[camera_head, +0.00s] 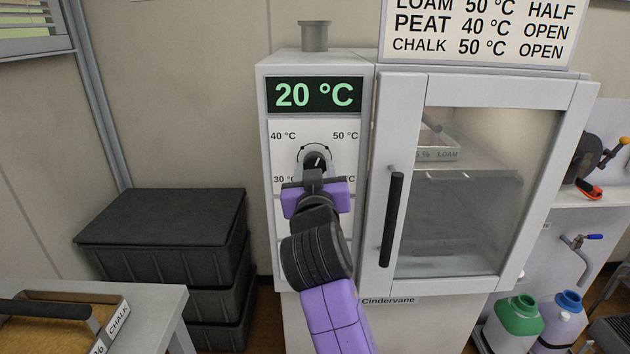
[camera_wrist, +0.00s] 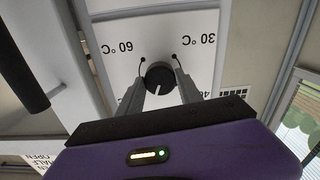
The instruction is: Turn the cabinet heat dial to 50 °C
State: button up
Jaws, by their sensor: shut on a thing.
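The heat dial (camera_head: 315,160) is a dark round knob with a white pointer line, on the white panel of the cabinet (camera_head: 365,240). In the head view its pointer leans up and slightly right. Marks for 40 °C and 50 °C stand above it, with 30 °C at lower left; my gripper hides part of the lower right mark. The display (camera_head: 314,95) reads 20 °C. My gripper (camera_wrist: 163,84) is shut on the dial, one finger on each side, as the wrist view shows. In that upside-down view, the dial (camera_wrist: 159,76) has its pointer toward the gripper.
The closed glass door (camera_head: 470,190) with its black handle (camera_head: 392,219) is right of the dial. A tray labelled LOAM (camera_head: 436,150) sits inside. A sign (camera_head: 478,30) stands on top. Black crates (camera_head: 165,225) are stacked at left; a CHALK tray (camera_head: 117,318) is at lower left.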

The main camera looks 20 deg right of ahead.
jog(key=shift+f+m+b, duration=0.2)
jog(key=shift+m+b, duration=1.05)
jog(key=shift+m, duration=0.85)
jog(key=o, duration=1.4)
jog(key=shift+c, duration=0.2)
jog(key=shift+r, duration=0.1)
jog(key=v, duration=0.8)
jog(key=shift+w, duration=0.1)
